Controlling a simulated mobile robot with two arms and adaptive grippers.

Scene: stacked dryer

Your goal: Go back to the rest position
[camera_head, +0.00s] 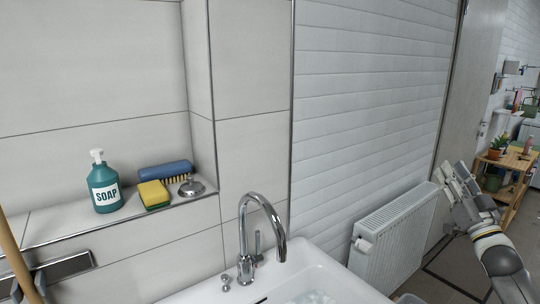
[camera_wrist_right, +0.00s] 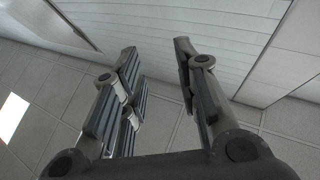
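My right gripper (camera_head: 455,175) is raised at the right of the head view, in front of the radiator's right end. It also shows in the right wrist view (camera_wrist_right: 156,55), where its two fingers stand apart with nothing between them. At the lower left edge of the head view, grey parts that look like my left gripper (camera_head: 28,286) are beside a wooden stick (camera_head: 12,250). The picture edge cuts them off, and I cannot tell whether they grip the stick.
A white sink (camera_head: 330,284) with a chrome tap (camera_head: 262,215) is at the bottom centre. A soap bottle (camera_head: 105,186), yellow sponge (camera_head: 154,194), blue brush (camera_head: 165,169) and metal drain plug (camera_head: 191,187) sit on the ledge. A white radiator (camera_head: 393,245) and wooden shelf (camera_head: 508,162) are at right.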

